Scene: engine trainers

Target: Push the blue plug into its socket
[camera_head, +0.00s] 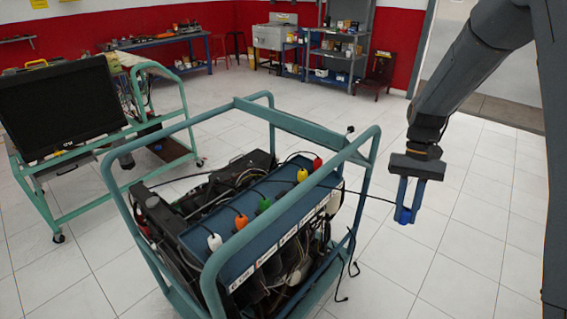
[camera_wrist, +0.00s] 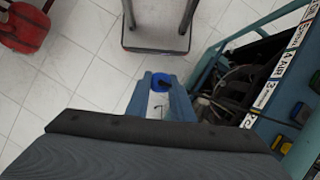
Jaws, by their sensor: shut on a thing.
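The blue plug (camera_head: 404,216) is between the fingertips of my gripper (camera_head: 408,203), in the air to the right of the engine trainer. It also shows in the wrist view (camera_wrist: 160,82), between the two blue fingers of my gripper (camera_wrist: 160,94). My gripper is shut on it and points down. A thin dark cable runs from near the plug to the left, over the trainer. The blue panel (camera_head: 226,252) on the trainer carries a row of plugs: red (camera_head: 317,163), yellow (camera_head: 302,174), green (camera_head: 264,205), orange (camera_head: 241,221) and white (camera_head: 214,241). I cannot make out the blue plug's socket.
The trainer's green tube frame (camera_head: 362,146) rises around the panel, with a rail between the panel and my gripper. Loose cables (camera_head: 351,262) hang off its right side. A second trainer (camera_head: 60,105) stands left. Tiled floor (camera_head: 455,245) around my gripper is clear.

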